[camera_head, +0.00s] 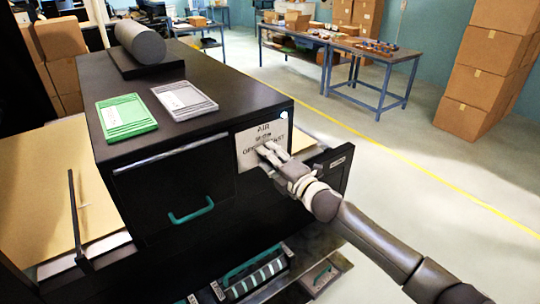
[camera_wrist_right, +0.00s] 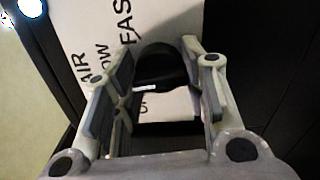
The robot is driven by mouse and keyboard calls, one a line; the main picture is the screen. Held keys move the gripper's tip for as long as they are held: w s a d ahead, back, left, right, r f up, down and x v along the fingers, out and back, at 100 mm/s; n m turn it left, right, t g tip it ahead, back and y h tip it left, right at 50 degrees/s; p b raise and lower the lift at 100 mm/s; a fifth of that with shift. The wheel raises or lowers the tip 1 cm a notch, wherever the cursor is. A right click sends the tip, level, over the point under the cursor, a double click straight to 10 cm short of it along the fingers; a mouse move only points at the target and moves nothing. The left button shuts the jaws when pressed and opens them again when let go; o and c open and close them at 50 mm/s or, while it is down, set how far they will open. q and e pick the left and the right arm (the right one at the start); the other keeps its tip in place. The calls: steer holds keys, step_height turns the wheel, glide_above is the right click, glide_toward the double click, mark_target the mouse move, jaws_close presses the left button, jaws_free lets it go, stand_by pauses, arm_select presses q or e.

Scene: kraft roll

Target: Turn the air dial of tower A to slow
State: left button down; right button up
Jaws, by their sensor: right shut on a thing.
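The air dial's white panel (camera_head: 260,146) is on the front of the black tower, at its upper right corner, with AIR, OFF, SLOW and FAST lettering. In the wrist view the dial (camera_wrist_right: 162,68) is a black knob, with a pale mark low on it; which word the mark points at I cannot tell. My right gripper (camera_head: 268,152) is at the panel and covers the dial in the head view. In the wrist view its fingers (camera_wrist_right: 160,50) are shut on the dial from both sides. My left gripper is not in view.
A drawer with a green handle (camera_head: 190,213) is left of the panel. A dark open drawer or flap (camera_head: 335,168) is close to my right wrist.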

steer(key=shift+m, duration=0.6)
steer(key=o, duration=1)
steer(key=shift+s+d, duration=0.1)
steer(key=v, duration=1.2)
steer(key=shift+f, duration=0.15)
